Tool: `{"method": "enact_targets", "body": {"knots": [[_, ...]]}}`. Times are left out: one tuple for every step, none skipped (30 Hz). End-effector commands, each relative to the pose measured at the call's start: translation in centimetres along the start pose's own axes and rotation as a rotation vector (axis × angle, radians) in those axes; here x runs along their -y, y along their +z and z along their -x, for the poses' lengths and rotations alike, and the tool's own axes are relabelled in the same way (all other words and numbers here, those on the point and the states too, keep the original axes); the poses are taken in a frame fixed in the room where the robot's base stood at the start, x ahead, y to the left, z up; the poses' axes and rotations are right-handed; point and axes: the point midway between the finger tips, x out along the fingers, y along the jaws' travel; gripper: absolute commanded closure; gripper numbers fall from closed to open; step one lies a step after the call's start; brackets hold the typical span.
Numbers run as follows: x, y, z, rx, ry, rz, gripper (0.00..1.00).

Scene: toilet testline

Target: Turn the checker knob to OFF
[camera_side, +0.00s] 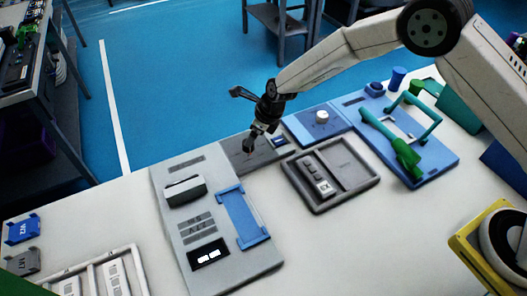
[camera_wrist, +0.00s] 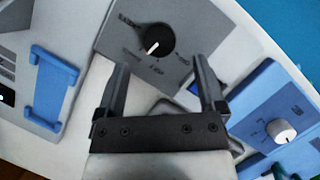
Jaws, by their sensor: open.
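The checker knob (camera_wrist: 160,38) is a round black dial with a white pointer, on a dark grey panel (camera_wrist: 112,48) in the wrist view. The pointer is aimed toward the lower left of that picture. Labels ring the knob, too small and blurred to read surely. My gripper (camera_wrist: 161,65) is open, its two fingers apart below the knob in the picture, with nothing between them. In the side view my gripper (camera_side: 259,134) is over the dark grey panel (camera_side: 238,160). The knob cannot be told clearly from the fingers there.
A blue box with a white knob (camera_side: 322,116) stands right of the panel. A grey tray (camera_side: 367,178) with a small device lies in front. A light grey panel with a blue bracket (camera_side: 240,217) is to the left. A blue base with a green handle (camera_side: 408,158) is further right.

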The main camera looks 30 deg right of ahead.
Motion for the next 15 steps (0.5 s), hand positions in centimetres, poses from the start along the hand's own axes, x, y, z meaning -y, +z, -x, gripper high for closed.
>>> {"method": "enact_targets", "body": {"knots": [[0.0, 0.0, -0.6, -0.001, 0.001, 0.0, 0.11], [0.0, 0.0, -1.0, -0.001, 0.001, 0.0, 0.11], [0.0, 0.0, -1.4, -0.001, 0.001, 0.0, 0.11], [0.0, 0.0, -1.7, -0.001, 0.001, 0.0, 0.11], [-0.1, -0.1, -2.1, -0.001, 0.001, 0.0, 0.11], [0.0, 0.0, -2.4, 0.0, 0.001, 0.0, 0.11], [-0.1, 0.0, -2.7, -0.001, 0.001, 0.0, 0.11], [-0.1, 0.0, -3.0, -0.001, 0.001, 0.0, 0.11], [0.0, 0.0, -3.3, 0.0, 0.001, 0.0, 0.11], [0.0, 0.0, -3.6, 0.0, 0.001, 0.0, 0.11], [-0.1, 0.0, -3.8, 0.0, 0.001, 0.0, 0.11], [-0.1, 0.0, -4.1, 0.0, 0.001, 0.0, 0.11], [0.0, 0.0, -4.2, 0.0, 0.001, 0.0, 0.11], [0.0, 0.1, -4.4, 0.001, 0.001, 0.0, 0.11], [-0.1, 0.0, -4.5, 0.0, 0.001, 0.0, 0.11]]}}
